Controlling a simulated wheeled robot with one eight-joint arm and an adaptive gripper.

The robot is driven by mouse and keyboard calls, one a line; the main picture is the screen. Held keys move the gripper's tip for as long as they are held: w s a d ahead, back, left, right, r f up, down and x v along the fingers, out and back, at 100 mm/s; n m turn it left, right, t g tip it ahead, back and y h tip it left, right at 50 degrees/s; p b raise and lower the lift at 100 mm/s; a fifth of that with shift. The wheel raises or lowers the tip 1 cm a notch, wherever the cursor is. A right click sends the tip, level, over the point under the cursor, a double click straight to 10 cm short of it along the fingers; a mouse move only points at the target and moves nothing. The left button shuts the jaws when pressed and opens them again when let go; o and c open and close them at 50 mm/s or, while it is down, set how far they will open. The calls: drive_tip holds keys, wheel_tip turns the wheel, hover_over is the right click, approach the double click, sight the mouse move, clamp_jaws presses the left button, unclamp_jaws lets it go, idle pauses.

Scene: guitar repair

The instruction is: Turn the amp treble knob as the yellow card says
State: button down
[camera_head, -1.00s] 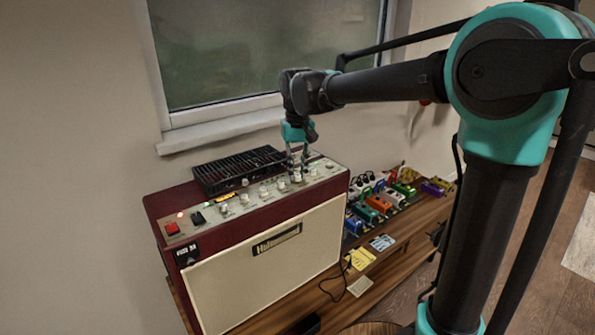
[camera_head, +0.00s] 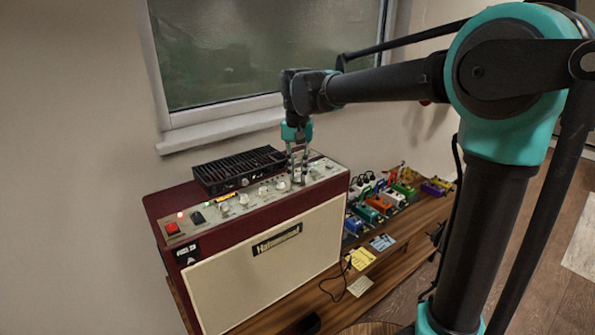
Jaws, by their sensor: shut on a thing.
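The amp (camera_head: 265,255) is a dark red cabinet with a cream front, and its panel of pale knobs runs along the top front edge. My gripper (camera_head: 298,177) points down at the right part of this panel. It is shut on a pale knob (camera_head: 298,180), which is mostly hidden between the fingers. Other knobs, such as one in the middle of the panel (camera_head: 263,191), stand free to the left. A yellow card (camera_head: 361,258) lies on the wooden bench right of the amp. Its writing is too small to read.
A black slotted unit (camera_head: 238,171) sits on top of the amp behind the panel. Several coloured pedals (camera_head: 372,208) stand on the bench (camera_head: 405,228) to the right. A blue card (camera_head: 382,242) and a pale card (camera_head: 360,286) lie near the yellow one. The window sill (camera_head: 220,130) is behind.

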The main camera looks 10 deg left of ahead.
sight(298, 175)
drive_tip(key=c, duration=1.4)
unclamp_jaws()
drive_tip(key=shift+c, duration=0.2)
wheel_tip(298, 175, up, 12)
drive_tip(key=d+f+t, duration=0.1)
drive_tip(key=d+f, duration=0.8)
drive_tip(key=d, duration=0.1)
drive_tip(key=s+d+f+t, duration=0.1)
drive_tip(key=s+d+f, duration=0.6)
drive_tip(key=d+f, duration=0.3)
drive_tip(key=s+d+f+t, duration=0.2)
drive_tip(key=s+d+f, duration=0.6)
drive_tip(key=d+f, duration=0.2)
wheel_tip(298, 175, down, 3)
drive_tip(key=shift+s+r, duration=0.2)
drive_tip(key=shift+s, duration=0.1)
